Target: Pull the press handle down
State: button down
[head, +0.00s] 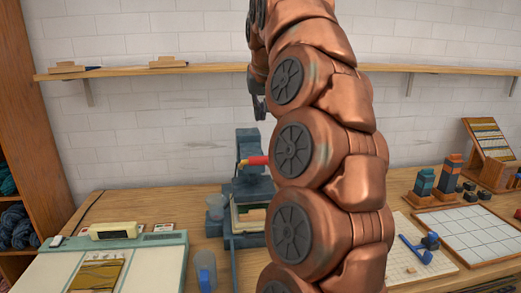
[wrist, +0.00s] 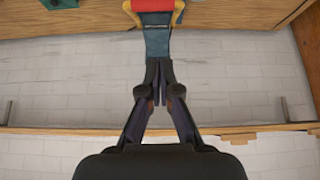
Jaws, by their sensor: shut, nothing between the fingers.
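The press (head: 248,188) stands on the wooden table, a dark blue-grey machine partly hidden behind my arm. Its handle (head: 255,161) has a red grip with a yellow end and sticks out across the press front; the right part is hidden by my arm. In the wrist view the red handle (wrist: 155,5) is at the top edge, between yellow side arms, with the blue press column (wrist: 157,42) below it. My gripper (wrist: 160,88) is shut and empty, its fingertips overlapping the lower end of the column in the picture. In the head view my gripper (head: 259,106) shows above the press, apart from the handle.
A wall shelf (head: 215,70) runs behind my arm. A white gridded board (head: 470,232) lies at the right.

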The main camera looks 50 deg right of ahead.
jog(key=d, duration=0.1)
jog(key=p, duration=0.2)
send_over(261, 159)
jog(key=f, duration=0.8)
jog(key=shift+w+d+f, duration=0.2)
jog(key=shift+w+d, duration=0.05)
jog(key=shift+w, duration=0.15)
jog(key=shift+s+a+f+p, duration=0.1)
jog(key=shift+s+f+p, duration=0.1)
jog(key=shift+f, duration=0.65)
jog(key=shift+s+a+f+p, duration=0.1)
jog(key=shift+f+p, duration=0.1)
jog(key=shift+f, duration=0.65)
jog(key=shift+f, duration=0.15)
jog(key=shift+s+a+f+t+b, duration=0.2)
jog(key=shift+s+f+t+b, duration=0.15)
jog(key=shift+b, duration=0.85)
